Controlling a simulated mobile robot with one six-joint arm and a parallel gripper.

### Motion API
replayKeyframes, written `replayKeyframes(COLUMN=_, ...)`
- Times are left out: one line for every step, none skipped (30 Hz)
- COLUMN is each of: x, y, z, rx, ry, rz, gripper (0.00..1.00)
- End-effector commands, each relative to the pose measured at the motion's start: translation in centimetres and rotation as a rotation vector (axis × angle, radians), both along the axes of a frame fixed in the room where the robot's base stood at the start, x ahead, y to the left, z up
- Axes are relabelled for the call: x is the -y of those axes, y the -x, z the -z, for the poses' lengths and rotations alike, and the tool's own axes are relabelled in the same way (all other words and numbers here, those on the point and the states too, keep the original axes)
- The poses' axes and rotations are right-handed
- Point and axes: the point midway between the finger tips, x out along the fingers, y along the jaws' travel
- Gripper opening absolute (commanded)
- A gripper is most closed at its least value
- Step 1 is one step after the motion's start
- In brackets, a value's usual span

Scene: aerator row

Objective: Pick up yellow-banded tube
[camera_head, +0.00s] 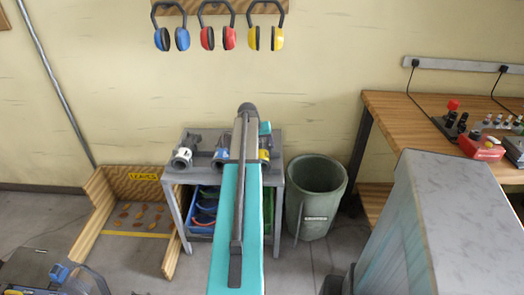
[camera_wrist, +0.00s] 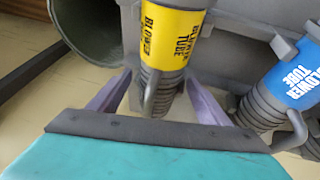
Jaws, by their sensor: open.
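The yellow-banded tube (camera_wrist: 176,38) is at the upper middle of the wrist view. It has a yellow band lettered "BLOWER TUBE" and a grey ribbed end with a curved handle. My gripper (camera_wrist: 158,80) is open, with one finger on each side of the ribbed end in the picture. I cannot tell whether the fingers touch it. In the head view a bit of the yellow band (camera_head: 264,155) shows on the grey stand (camera_head: 279,190), beside my teal arm, which hides much of the stand's top. The gripper's fingers cannot be made out there.
A blue-banded tube (camera_wrist: 291,82) is close on the right in the wrist view. A white-banded tube (camera_head: 183,156) lies at the stand's left end. A green bin (camera_head: 316,200) stands right of the stand, and a wooden bench (camera_head: 390,130) is farther right.

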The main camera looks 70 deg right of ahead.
Motion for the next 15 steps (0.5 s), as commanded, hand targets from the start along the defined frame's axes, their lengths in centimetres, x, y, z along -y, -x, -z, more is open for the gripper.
replayKeyframes(x=0.00, y=0.01, z=-0.01, rx=0.000, ry=0.000, rz=0.000, gripper=0.71)
replayKeyframes(x=-0.01, y=0.01, z=-0.02, rx=0.000, ry=0.000, rz=0.000, gripper=0.71)
replayKeyframes(x=-0.01, y=0.01, z=-0.02, rx=0.000, ry=0.000, rz=0.000, gripper=0.71)
replayKeyframes(x=-0.01, y=0.01, z=-0.02, rx=0.000, ry=0.000, rz=0.000, gripper=0.71)
replayKeyframes(x=-0.01, y=0.01, z=-0.02, rx=0.000, ry=0.000, rz=0.000, gripper=0.71)
replayKeyframes(x=-0.01, y=0.01, z=-0.03, rx=0.000, ry=0.000, rz=0.000, gripper=0.71)
replayKeyframes(x=-0.01, y=0.01, z=-0.03, rx=0.000, ry=0.000, rz=0.000, gripper=0.71)
replayKeyframes(x=-0.01, y=0.01, z=-0.03, rx=0.000, ry=0.000, rz=0.000, gripper=0.71)
replayKeyframes(x=-0.01, y=0.01, z=-0.03, rx=0.000, ry=0.000, rz=0.000, gripper=0.71)
replayKeyframes(x=-0.01, y=0.01, z=-0.04, rx=0.000, ry=0.000, rz=0.000, gripper=0.71)
replayKeyframes(x=-0.01, y=0.01, z=-0.04, rx=0.000, ry=0.000, rz=0.000, gripper=0.66)
replayKeyframes(x=-0.01, y=0.01, z=-0.04, rx=0.000, ry=0.000, rz=0.000, gripper=0.59)
replayKeyframes(x=-0.01, y=0.00, z=-0.04, rx=0.000, ry=0.000, rz=0.000, gripper=0.54)
replayKeyframes(x=-0.01, y=0.00, z=-0.04, rx=0.000, ry=0.000, rz=0.000, gripper=0.49)
replayKeyframes(x=-0.01, y=0.00, z=-0.04, rx=0.000, ry=0.000, rz=0.000, gripper=0.42)
